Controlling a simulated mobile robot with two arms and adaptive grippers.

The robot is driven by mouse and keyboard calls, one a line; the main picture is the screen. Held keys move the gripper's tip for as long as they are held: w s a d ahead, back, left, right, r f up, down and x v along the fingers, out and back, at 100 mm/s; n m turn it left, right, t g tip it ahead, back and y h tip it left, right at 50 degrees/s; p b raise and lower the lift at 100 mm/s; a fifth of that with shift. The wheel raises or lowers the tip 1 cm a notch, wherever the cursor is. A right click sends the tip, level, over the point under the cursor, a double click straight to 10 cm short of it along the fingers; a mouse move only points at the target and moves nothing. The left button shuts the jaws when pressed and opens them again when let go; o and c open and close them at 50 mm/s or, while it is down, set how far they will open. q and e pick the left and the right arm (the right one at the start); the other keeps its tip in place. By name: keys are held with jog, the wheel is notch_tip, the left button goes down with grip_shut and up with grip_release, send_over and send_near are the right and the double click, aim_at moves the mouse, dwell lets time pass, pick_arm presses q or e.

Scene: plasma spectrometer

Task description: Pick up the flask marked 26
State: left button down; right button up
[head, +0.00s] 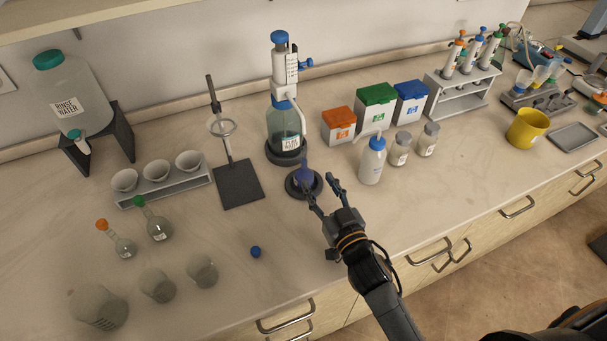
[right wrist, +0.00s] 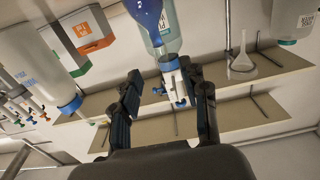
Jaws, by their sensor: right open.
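A small flask with blue liquid (head: 304,174) stands on a round black base in front of the bottle-top dispenser. It also shows at the top of the right wrist view (right wrist: 147,14), upside down there, with a small mark I cannot read. A flask with an orange stopper (head: 124,248) and one with a green stopper (head: 160,230) stand at the left; no number is readable on them. My right gripper (head: 322,187) is open and empty, just right of and in front of the blue flask. Its two fingers (right wrist: 166,95) are apart in the right wrist view. My left gripper is not in view.
The dispenser bottle (head: 285,125) stands close behind the blue flask. A white bottle with a blue cap (head: 371,163) is right of my gripper. A loose blue stopper (head: 255,252) lies on the bench. Glass beakers (head: 202,271) stand front left.

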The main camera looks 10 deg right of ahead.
aim_at(306, 162)
jog(key=w, duration=0.3)
jog(key=shift+w+a, duration=0.1)
jog(key=shift+a, duration=0.25)
jog(key=shift+w, duration=0.35)
jog(key=shift+w+a+p, duration=0.15)
jog(key=shift+w+p, duration=0.25)
jog(key=shift+w, duration=0.15)
jog(key=w, duration=0.3)
jog(key=shift+w+a+p, duration=0.3)
jog(key=shift+w+a, duration=0.05)
jog(key=shift+w, duration=0.05)
jog(key=shift+w+a, duration=0.1)
jog(key=shift+w, duration=0.35)
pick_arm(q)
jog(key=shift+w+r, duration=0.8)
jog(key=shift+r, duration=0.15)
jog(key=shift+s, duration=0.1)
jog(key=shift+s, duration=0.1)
pick_arm(e)
grip_shut()
